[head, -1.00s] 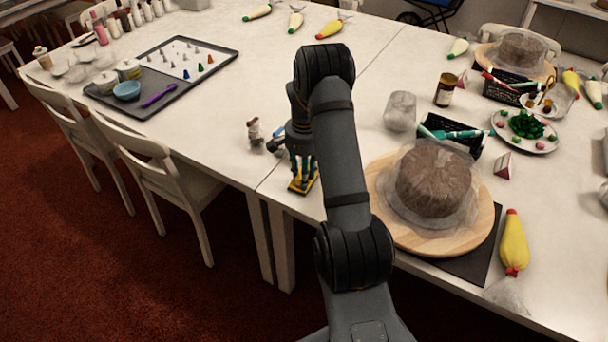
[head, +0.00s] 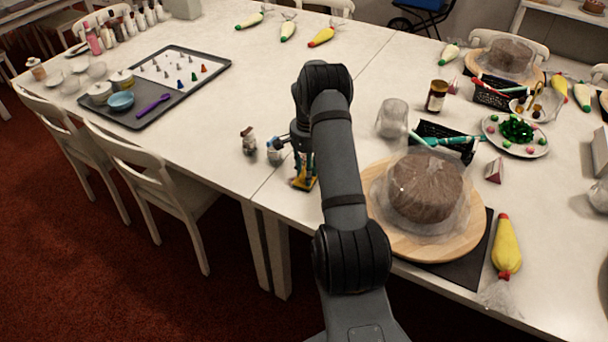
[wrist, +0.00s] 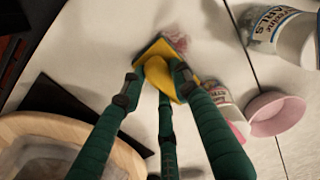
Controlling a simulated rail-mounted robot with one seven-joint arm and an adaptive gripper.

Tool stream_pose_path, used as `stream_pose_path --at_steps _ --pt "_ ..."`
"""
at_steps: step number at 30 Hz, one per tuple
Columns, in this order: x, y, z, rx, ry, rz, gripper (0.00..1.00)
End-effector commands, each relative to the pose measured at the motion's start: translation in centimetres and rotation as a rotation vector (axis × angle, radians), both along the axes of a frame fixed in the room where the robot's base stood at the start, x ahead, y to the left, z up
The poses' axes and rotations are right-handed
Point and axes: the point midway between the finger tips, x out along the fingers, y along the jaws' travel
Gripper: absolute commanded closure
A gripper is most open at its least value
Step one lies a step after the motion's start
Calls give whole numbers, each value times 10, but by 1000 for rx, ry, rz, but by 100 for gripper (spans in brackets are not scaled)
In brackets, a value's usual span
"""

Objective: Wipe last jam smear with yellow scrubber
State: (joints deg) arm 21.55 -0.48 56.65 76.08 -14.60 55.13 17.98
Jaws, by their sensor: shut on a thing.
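My gripper (head: 304,178) is shut on the yellow scrubber (wrist: 158,69), low over the white table near its front edge. The scrubber also shows in the head view (head: 302,184), below my fingers. In the wrist view a faint reddish jam smear (wrist: 176,40) lies on the table just beyond the scrubber's upper right edge. I cannot tell whether the scrubber touches the smear.
Two small jars (head: 249,140) (head: 274,152) stand just left of my gripper. A wrapped cake (head: 425,188) on a wooden turntable (head: 467,240) stands to the right. A tray (head: 205,84) lies far left. Bare table (head: 225,185) lies in front of the jars.

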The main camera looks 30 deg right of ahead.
Motion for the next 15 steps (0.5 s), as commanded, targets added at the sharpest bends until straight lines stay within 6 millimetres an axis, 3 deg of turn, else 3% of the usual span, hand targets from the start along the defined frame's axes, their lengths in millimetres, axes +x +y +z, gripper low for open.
stream_pose_path --at_steps 7,15 --pt "9 -15 -1 -1 -1 0 91" --pt "8 -11 -2 0 0 2 91"
